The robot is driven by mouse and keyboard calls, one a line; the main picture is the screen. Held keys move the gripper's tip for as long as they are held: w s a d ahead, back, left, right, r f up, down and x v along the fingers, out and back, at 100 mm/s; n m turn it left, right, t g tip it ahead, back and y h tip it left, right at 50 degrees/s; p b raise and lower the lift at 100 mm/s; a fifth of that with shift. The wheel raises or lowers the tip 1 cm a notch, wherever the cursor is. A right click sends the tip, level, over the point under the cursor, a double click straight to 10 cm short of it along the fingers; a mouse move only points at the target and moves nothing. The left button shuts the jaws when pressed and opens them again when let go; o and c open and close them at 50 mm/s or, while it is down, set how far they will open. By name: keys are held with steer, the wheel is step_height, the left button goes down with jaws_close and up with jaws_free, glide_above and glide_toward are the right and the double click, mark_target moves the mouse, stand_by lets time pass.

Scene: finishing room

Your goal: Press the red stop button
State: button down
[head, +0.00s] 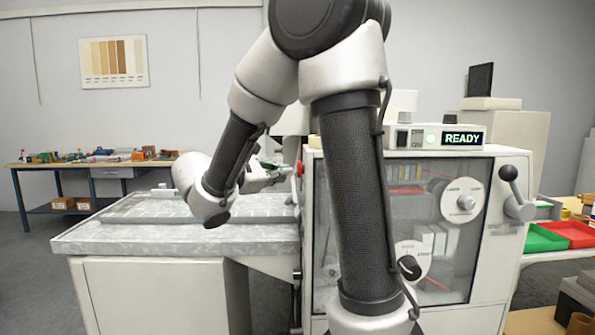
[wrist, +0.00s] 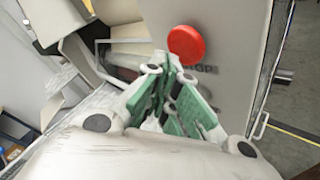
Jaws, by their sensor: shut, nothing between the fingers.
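The red stop button (wrist: 186,45) is a round red knob on the pale side panel of the machine. In the wrist view it stands just beyond my fingertips and a little to the right. In the head view only a bit of red (head: 299,169) shows at the machine's left edge, next to my gripper (head: 284,171). My gripper also shows in the wrist view (wrist: 172,62), with its green-padded fingers shut and empty. The fingertips point at the panel close to the button. I cannot tell whether they touch it. Part of the lettering by the button is hidden by the fingers.
The machine (head: 494,230) has a glass front, knobs, a lever and a display (head: 463,138) reading READY. A grey-topped bench (head: 200,237) adjoins it on the left. A workbench (head: 95,164) with small items stands at the back left. Green (head: 545,238) and red trays lie at right.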

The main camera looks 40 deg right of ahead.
steer(key=shift+w+a, duration=0.7)
steer(key=shift+a, duration=0.35)
steer(key=shift+w+a, duration=0.7)
steer(key=shift+a, duration=0.3)
